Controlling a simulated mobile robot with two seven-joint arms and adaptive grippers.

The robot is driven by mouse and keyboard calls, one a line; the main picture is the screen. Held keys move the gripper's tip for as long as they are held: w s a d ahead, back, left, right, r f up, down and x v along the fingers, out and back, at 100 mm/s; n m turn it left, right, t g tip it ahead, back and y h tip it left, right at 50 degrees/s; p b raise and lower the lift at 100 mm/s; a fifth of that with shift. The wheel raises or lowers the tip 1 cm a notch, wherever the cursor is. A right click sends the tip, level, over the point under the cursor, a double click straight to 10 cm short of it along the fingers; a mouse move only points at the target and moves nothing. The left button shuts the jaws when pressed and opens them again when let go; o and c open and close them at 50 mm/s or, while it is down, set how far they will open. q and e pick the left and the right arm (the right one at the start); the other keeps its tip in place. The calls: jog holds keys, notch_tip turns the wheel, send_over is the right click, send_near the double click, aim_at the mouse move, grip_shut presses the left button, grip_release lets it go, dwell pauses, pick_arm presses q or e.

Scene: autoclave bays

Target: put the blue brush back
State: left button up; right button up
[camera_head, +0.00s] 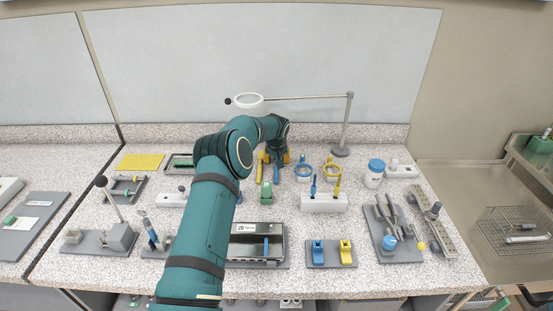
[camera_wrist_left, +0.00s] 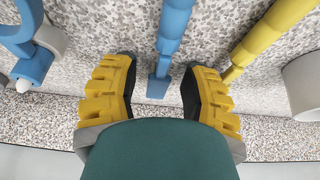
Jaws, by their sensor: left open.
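A long blue bar, which looks like the blue brush (camera_head: 278,173), lies on the speckled counter beyond the green block. In the left wrist view the blue brush (camera_wrist_left: 172,35) runs down between my fingers, its flat end close to the fingertips. My left gripper (camera_head: 274,158) is open over it, with a gap on both sides; its yellow-padded fingers (camera_wrist_left: 158,85) hold nothing. A similar yellow bar (camera_head: 260,167) lies beside it; in the wrist view the yellow bar (camera_wrist_left: 262,38) passes close to the right finger. My right gripper is not in view.
A blue ring (camera_head: 301,172) and a yellow ring (camera_head: 333,170) stand right of the gripper. A white holder (camera_head: 323,203) carries upright blue and yellow tools. A green block (camera_head: 266,193) is in front. A white jar (camera_head: 374,175) stands farther right.

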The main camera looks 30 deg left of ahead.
pick_arm(q)
jog(key=v, duration=1.2)
